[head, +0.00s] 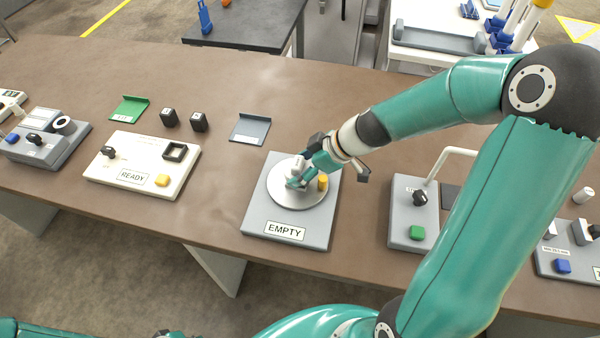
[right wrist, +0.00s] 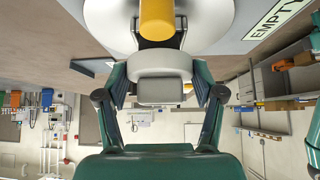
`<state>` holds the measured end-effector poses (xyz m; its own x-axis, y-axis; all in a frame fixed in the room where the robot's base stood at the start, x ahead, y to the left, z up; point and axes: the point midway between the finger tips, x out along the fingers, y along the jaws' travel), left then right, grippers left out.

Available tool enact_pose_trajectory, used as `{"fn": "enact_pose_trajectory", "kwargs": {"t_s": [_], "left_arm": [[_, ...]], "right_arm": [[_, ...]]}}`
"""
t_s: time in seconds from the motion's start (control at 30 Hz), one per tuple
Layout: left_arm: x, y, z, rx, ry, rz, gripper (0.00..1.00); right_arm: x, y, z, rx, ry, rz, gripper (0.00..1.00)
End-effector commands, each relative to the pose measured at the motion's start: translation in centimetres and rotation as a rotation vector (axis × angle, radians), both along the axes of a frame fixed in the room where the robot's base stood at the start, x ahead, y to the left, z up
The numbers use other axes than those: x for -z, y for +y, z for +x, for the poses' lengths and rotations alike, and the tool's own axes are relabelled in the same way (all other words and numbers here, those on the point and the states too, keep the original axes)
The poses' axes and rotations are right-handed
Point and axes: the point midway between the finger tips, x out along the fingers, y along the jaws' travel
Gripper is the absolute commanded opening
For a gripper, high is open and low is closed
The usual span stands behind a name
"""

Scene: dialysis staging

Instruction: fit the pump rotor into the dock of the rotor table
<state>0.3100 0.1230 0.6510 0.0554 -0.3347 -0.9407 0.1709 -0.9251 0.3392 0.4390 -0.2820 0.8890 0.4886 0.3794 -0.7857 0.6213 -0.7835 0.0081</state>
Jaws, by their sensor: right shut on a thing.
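The rotor table (head: 262,210) is a grey plate with a round pale disc (head: 290,202) and a sign reading EMPTY. My right gripper (head: 298,178) is over the disc, shut on a light grey block (right wrist: 160,88), which I take to be the pump rotor. The fingers hide much of it in the head view. A yellow cylinder (head: 323,182) stands on the disc beside the gripper; it also shows in the right wrist view (right wrist: 157,18), just beyond the block. I cannot tell whether the block touches the disc, and the dock is hidden.
A white READY panel (head: 120,185) stands to the left, with two black blocks (head: 184,120) and a green tray (head: 128,110) behind it. A dark grey tray (head: 250,129) lies behind the rotor table. A grey control box (head: 405,235) with a green button stands to the right.

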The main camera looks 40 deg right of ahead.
Motion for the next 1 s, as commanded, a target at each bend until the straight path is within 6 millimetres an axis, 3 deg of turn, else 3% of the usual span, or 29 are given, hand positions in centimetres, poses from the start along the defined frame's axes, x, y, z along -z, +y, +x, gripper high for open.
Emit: {"fn": "enact_pose_trajectory", "kwargs": {"t_s": [0.1, 0.43, 0.47, 0.6, 1.0], "left_arm": [[0.50, 0.00, 0.00, 0.000, 0.000, 0.000, 0.00], [0.72, -0.01, 0.00, 0.000, 0.000, 0.000, 0.00], [0.73, 0.00, 0.00, 0.000, 0.000, 0.000, 0.00], [0.61, 0.00, 0.00, 0.000, 0.000, 0.000, 0.00], [0.29, 0.00, 0.00, 0.000, 0.000, 0.000, 0.00]], "right_arm": [[1.12, 0.02, -0.03, 0.001, 0.002, 0.001, 0.24], [1.27, -0.01, -0.01, 0.000, 0.000, 0.000, 0.24], [1.26, 0.00, -0.02, 0.000, 0.000, 0.000, 0.69], [1.15, -0.01, -0.02, 0.001, 0.000, 0.000, 0.93], [0.90, -0.02, -0.04, 0.001, 0.000, 0.000, 0.93]]}}
